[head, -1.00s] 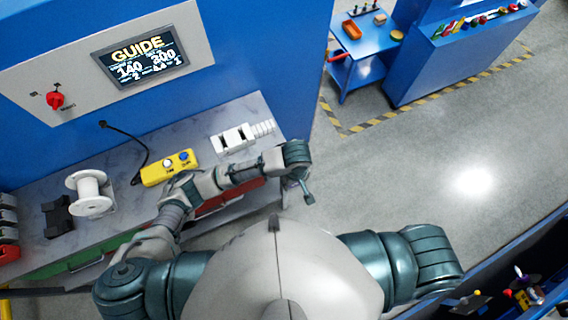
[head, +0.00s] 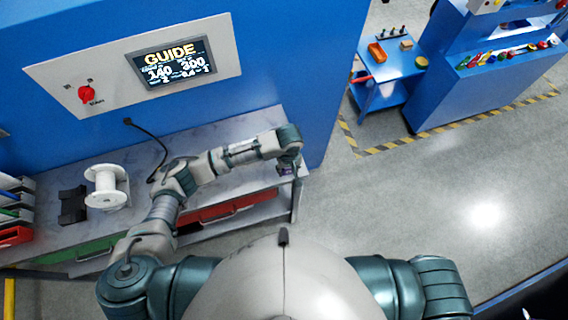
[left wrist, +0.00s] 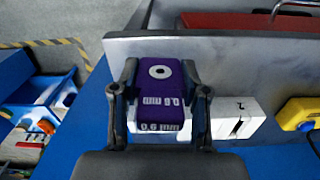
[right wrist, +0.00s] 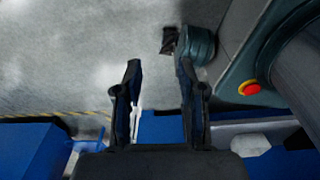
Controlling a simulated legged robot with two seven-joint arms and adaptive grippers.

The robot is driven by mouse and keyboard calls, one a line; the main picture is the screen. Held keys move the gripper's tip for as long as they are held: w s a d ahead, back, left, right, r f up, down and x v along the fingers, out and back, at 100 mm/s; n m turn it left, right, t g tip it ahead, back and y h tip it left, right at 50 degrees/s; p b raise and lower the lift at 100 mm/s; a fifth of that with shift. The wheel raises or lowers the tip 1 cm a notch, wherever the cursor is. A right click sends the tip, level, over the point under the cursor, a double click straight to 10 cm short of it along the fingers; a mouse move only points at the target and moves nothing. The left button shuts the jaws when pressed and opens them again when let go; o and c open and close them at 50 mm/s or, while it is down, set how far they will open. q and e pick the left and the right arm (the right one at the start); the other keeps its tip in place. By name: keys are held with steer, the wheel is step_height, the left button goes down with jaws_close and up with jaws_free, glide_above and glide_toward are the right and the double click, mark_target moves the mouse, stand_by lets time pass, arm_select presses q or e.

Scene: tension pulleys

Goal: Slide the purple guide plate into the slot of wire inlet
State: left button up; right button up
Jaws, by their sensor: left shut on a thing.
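The purple guide plate (left wrist: 162,76) has a white ring mark and a "0.6 mm" label. In the left wrist view my left gripper (left wrist: 163,92) is shut on it, one finger at each side. In the head view my left gripper (head: 287,172) hangs at the bench's right end. A white block (left wrist: 236,117) with a dark slit, likely the wire inlet, stands on the bench, beside and partly behind the plate. I cannot tell whether plate and block touch. My arm hides the block in the head view. My right gripper (right wrist: 160,90) is open and empty.
A white spool (head: 106,186) and a black holder (head: 73,205) stand on the bench's left part. A yellow button box (left wrist: 299,113) is right of the white block. A blue side table (head: 388,70) stands across the floor. A red drawer (head: 225,205) is under the bench.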

arm_select(q)
steer(key=shift+w+a, duration=0.35)
steer(key=shift+w, duration=0.3)
steer(key=shift+w+a+f, duration=0.1)
steer(key=shift+w+a, duration=0.2)
steer(key=shift+w, duration=0.45)
steer(key=shift+w+d+f+p, duration=0.1)
steer(key=shift+d+f+p, duration=0.1)
steer(key=shift+f+p, duration=0.75)
steer(key=shift+d+f, duration=0.1)
steer(key=shift+f, duration=0.5)
arm_select(e)
step_height(320, 180, up, 2)
steer(key=shift+d+r, duration=0.1)
arm_select(q)
steer(key=shift+a+f, duration=0.1)
steer(key=shift+a, duration=0.1)
